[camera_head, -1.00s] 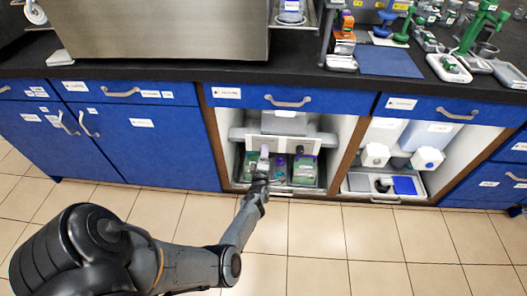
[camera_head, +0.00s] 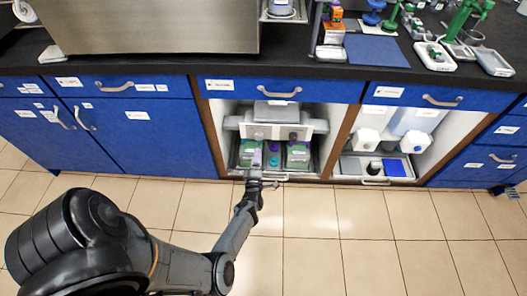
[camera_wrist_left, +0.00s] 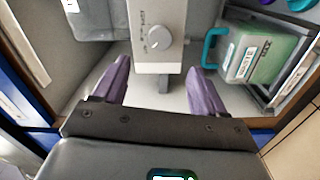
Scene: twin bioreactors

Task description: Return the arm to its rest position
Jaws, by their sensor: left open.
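My left arm comes in from the lower left of the head view. Its gripper (camera_head: 254,177) is at the front edge of the open left cabinet bay, low down, by the tray. In the left wrist view, the two purple fingers of the left gripper (camera_wrist_left: 158,70) are spread apart with nothing between them. Beyond them is a pale device with a round knob (camera_wrist_left: 159,38). My right gripper is not in view.
A pull-out tray (camera_head: 309,176) in the left bay holds green-filled bottles (camera_head: 298,155). The right bay has another tray (camera_head: 372,181) with a dark blue item (camera_head: 394,168). The tiled floor (camera_head: 320,240) in front is clear.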

